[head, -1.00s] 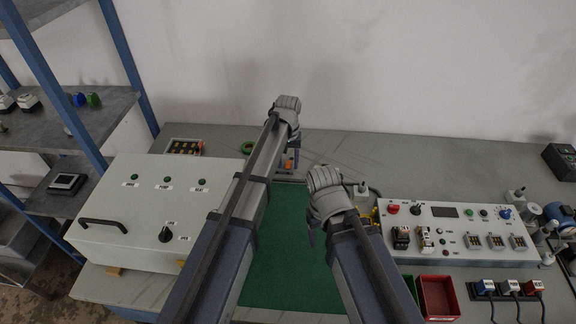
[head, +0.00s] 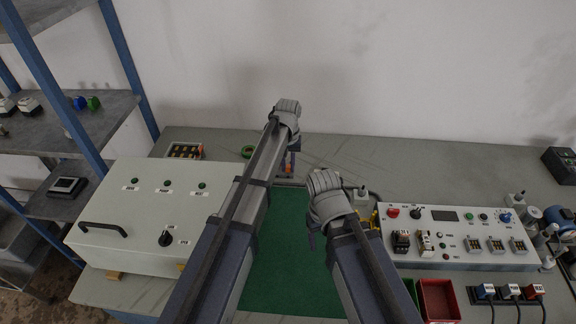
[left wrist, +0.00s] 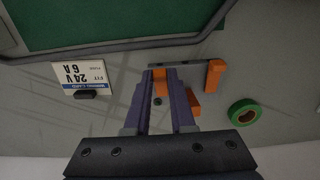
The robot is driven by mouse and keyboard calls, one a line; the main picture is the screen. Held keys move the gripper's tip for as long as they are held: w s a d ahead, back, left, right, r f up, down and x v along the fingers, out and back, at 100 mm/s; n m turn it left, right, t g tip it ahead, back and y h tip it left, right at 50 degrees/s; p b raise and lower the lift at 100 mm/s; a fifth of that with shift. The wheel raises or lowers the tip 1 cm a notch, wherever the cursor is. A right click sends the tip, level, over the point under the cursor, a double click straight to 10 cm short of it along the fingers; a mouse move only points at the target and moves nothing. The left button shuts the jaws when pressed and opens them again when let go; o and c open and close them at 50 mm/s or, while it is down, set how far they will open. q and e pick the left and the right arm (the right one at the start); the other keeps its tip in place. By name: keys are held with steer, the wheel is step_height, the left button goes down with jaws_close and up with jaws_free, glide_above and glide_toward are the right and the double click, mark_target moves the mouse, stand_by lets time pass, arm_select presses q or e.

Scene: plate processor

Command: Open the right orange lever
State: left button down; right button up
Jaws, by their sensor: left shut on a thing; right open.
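In the left wrist view, two orange levers sit at a narrow grey bar (left wrist: 190,64) beside the green mat. One orange lever (left wrist: 161,83) lies between the dark fingers of my left gripper (left wrist: 161,76), which is shut on it. This view is turned about, so this is the right lever as seen from the head. The other orange lever (left wrist: 215,76) stands free, with another orange piece (left wrist: 195,105) near it. In the head view, my left gripper (head: 289,168) is beyond the mat, mostly hiding the levers. My right gripper (head: 311,240) is open and empty above the mat.
The green mat (head: 285,275) lies under my arms. A green tape ring (head: 247,151) and a white 24V label card (left wrist: 83,78) lie near the levers. A white switch box (head: 140,215) stands left, a control panel (head: 460,215) and red bin (head: 438,300) right.

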arm_select(q)
steer(key=shift+w+r+g, duration=0.25)
steer(key=shift+w+g, duration=0.35)
steer(key=shift+g, duration=0.1)
arm_select(e)
steer(key=shift+r, duration=0.15)
arm_select(q)
steer(key=shift+w+g, duration=0.25)
steer(key=shift+g, duration=0.25)
steer(key=shift+w+r+g, duration=0.15)
steer(key=shift+g, duration=0.55)
arm_select(e)
steer(key=shift+f, duration=0.3)
arm_select(q)
steer(key=shift+r, duration=0.15)
steer(key=c, duration=0.8)
jaws_free()
steer(key=shift+o, duration=0.2)
